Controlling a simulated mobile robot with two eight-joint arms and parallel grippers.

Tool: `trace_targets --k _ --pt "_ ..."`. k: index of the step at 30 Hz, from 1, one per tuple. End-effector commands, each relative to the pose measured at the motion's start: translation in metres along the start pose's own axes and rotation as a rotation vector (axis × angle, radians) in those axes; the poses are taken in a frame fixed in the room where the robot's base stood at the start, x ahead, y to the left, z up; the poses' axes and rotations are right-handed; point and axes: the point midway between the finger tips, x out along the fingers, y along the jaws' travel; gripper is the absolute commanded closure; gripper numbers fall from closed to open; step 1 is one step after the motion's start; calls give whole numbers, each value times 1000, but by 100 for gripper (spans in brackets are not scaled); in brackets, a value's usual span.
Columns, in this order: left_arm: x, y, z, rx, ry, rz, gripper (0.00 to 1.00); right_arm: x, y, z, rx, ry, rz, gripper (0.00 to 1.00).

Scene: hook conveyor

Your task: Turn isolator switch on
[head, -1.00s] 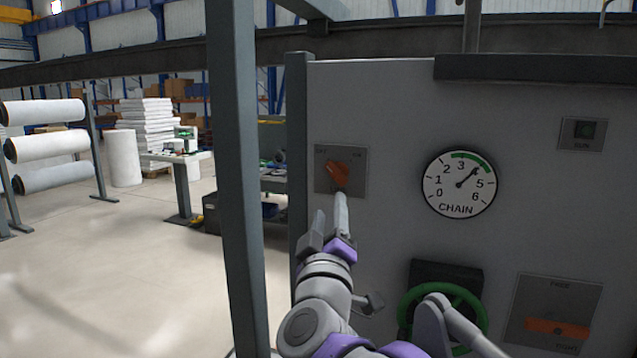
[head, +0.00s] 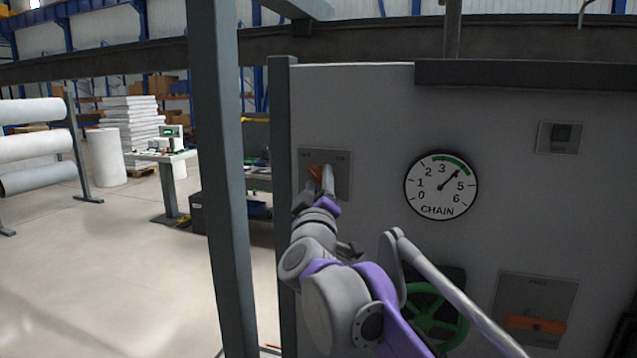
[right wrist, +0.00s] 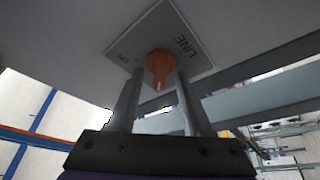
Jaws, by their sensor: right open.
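The isolator switch is an orange rotary knob (head: 315,172) on a grey square plate (head: 342,180) on the upper left of the panel. In the right wrist view the orange knob (right wrist: 159,66) sits between my finger tips, on a plate (right wrist: 190,25) lettered LINE, with smaller lettering at its left. My right gripper (head: 318,184) is at the knob, its two fingers apart on either side of it. It also shows in the right wrist view (right wrist: 157,82). I cannot tell whether the fingers touch the knob. The fingers partly hide the knob in the head view. My left gripper is not in view.
A grey post (head: 220,180) stands left of the panel.

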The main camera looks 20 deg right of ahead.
Motion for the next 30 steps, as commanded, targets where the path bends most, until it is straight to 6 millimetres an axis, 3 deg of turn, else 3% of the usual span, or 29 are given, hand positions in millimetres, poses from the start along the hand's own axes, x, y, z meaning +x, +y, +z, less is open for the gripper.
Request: trace_targets --k 4,12,30 --pt "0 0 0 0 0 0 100 0 0 0 0 0 0 54" --pt "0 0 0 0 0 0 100 0 0 0 0 0 0 100" --pt "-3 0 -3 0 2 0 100 0 -1 0 82 0 34 100"
